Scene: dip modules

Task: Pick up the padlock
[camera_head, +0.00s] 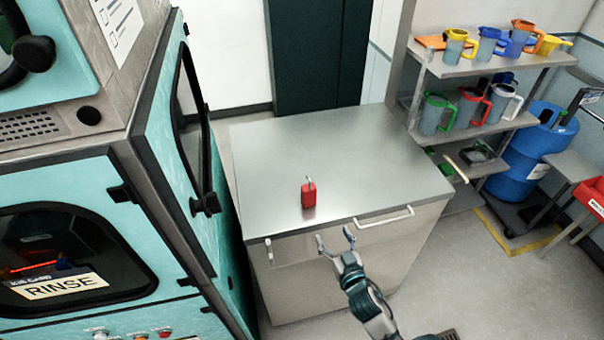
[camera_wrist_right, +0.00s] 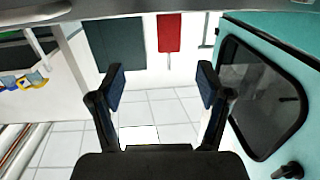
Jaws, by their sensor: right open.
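The padlock (camera_head: 308,194) has a red body and a thin grey shackle pointing up. It stands upright on the grey metal top of a cabinet, near its front edge. My right gripper (camera_head: 335,240) is open and empty, in front of the cabinet's front edge, lower right of the padlock and apart from it. In the right wrist view, which looks upside down, the red padlock (camera_wrist_right: 169,33) shows above and beyond the two open fingers (camera_wrist_right: 160,84), its shackle pointing down. My left gripper is not in view.
The cabinet top (camera_head: 350,150) is otherwise clear. A bar handle (camera_head: 385,217) is on the cabinet front. A teal rinse machine (camera_head: 180,170) stands close on the left. A shelf (camera_head: 480,67) with coloured jugs and a blue barrel (camera_head: 535,155) are on the right.

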